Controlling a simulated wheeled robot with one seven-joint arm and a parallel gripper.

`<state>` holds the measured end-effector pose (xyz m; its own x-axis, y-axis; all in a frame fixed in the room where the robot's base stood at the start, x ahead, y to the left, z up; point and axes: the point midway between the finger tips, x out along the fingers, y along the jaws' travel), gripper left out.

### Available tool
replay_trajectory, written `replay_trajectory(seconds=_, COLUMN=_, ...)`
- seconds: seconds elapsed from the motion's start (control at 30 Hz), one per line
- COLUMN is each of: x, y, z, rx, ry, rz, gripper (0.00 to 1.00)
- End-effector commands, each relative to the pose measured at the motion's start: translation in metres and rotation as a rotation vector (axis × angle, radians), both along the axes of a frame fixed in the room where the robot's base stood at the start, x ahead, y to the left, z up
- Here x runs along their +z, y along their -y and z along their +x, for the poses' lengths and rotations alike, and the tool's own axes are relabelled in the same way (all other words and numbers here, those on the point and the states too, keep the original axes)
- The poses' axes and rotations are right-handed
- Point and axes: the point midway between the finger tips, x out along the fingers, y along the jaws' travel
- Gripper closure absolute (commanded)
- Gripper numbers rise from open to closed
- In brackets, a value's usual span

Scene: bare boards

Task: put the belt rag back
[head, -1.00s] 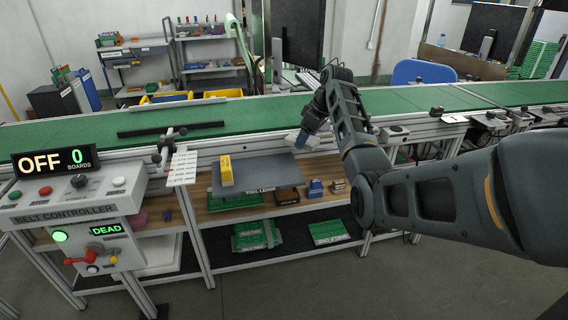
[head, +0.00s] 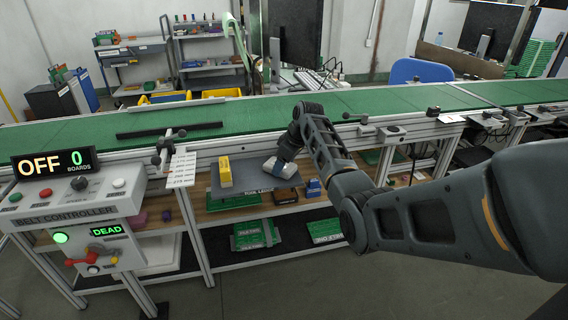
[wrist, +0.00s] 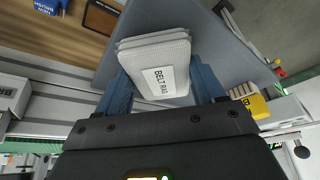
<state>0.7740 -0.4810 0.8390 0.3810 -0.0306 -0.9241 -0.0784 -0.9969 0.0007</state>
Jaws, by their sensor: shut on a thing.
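The belt rag is a folded light-grey cloth with a white label reading BELT RAG, seen in the wrist view (wrist: 155,62) and, small, in the head view (head: 281,167). My gripper (wrist: 161,82) is shut on it, with a blue finger at each side. In the head view my gripper (head: 284,158) is over the right part of the grey tool ledge (head: 247,183) below the belt. I cannot tell whether the rag touches the ledge. The ledge also shows behind the rag in the wrist view (wrist: 222,55).
A wooden shelf below holds a dark brown box (head: 286,196) and a blue box (head: 313,188). The green belt (head: 260,108) runs behind. The belt controller (head: 80,205) stands at the left. The ledge's middle is clear.

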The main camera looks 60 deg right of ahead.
Motion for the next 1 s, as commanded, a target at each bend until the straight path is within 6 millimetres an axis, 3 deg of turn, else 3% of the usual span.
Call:
replay_trajectory(seconds=0.2, x=-0.003, y=0.000, z=0.000, rx=-0.001, ry=0.000, rz=0.000, gripper=0.60)
replay_trajectory(seconds=0.23, x=-0.003, y=0.000, z=0.000, rx=0.000, ry=0.000, rz=0.000, gripper=0.30)
replay_trajectory(seconds=0.47, x=-0.002, y=0.000, z=0.000, rx=-0.001, ry=0.000, rz=0.000, gripper=0.08)
replay_trajectory(seconds=0.83, x=0.004, y=0.000, z=-0.001, rx=-0.001, ry=0.001, rz=-0.001, gripper=0.06)
replay_trajectory(seconds=1.0, x=0.029, y=0.000, z=-0.012, rx=-0.003, ry=0.003, rz=-0.001, gripper=0.06)
